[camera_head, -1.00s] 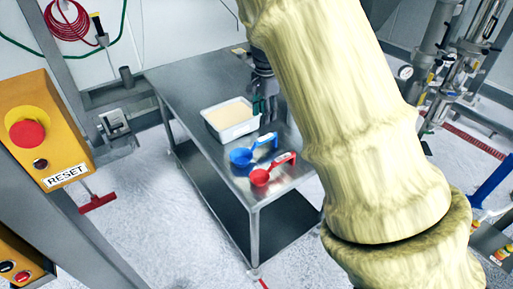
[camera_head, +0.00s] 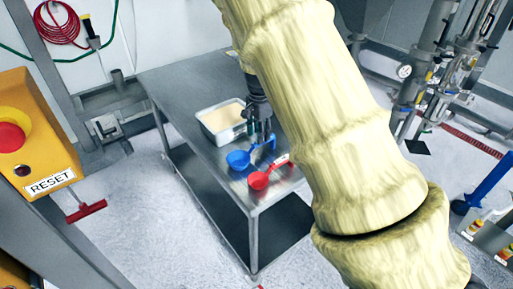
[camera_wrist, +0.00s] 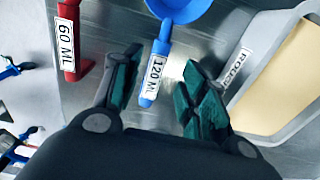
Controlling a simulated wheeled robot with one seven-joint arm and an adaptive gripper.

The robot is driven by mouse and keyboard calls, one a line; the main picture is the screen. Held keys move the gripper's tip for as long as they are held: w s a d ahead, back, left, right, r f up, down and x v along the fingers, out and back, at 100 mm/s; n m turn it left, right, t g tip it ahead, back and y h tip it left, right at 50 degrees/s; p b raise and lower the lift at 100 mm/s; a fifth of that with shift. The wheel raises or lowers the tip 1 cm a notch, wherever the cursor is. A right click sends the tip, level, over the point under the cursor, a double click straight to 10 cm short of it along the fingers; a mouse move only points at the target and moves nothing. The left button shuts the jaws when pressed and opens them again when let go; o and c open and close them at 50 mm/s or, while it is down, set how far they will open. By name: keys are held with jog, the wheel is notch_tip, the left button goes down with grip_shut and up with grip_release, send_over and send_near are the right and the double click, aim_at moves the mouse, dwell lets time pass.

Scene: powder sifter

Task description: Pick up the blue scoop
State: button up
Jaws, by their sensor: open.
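The blue scoop (camera_head: 239,158) lies on the metal table (camera_head: 183,92), its handle pointing right toward my gripper. In the wrist view the blue scoop's handle (camera_wrist: 161,61) carries a "120 ML" label, and its end lies between my open green-padded fingers. The bowl is cut off at the top edge. My gripper (camera_head: 259,133) is just above the handle in the head view, partly hidden by my arm. The gripper (camera_wrist: 160,85) is open and empty in the wrist view, with a finger on each side of the handle.
A red scoop (camera_head: 260,180) labelled "60 ML" lies beside the blue one, nearer the table's front corner. A tray of pale powder (camera_head: 205,123) stands just behind the blue scoop. A yellow RESET box (camera_head: 52,170) is at the left.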

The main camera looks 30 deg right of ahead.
jog(key=shift+s+a+f+p, duration=0.2)
jog(key=shift+f+p, duration=0.25)
jog(key=shift+f, duration=0.15)
jog(key=shift+f+p, duration=0.65)
jog(key=shift+f, duration=1.3)
jog(key=shift+c, duration=0.2)
grip_shut()
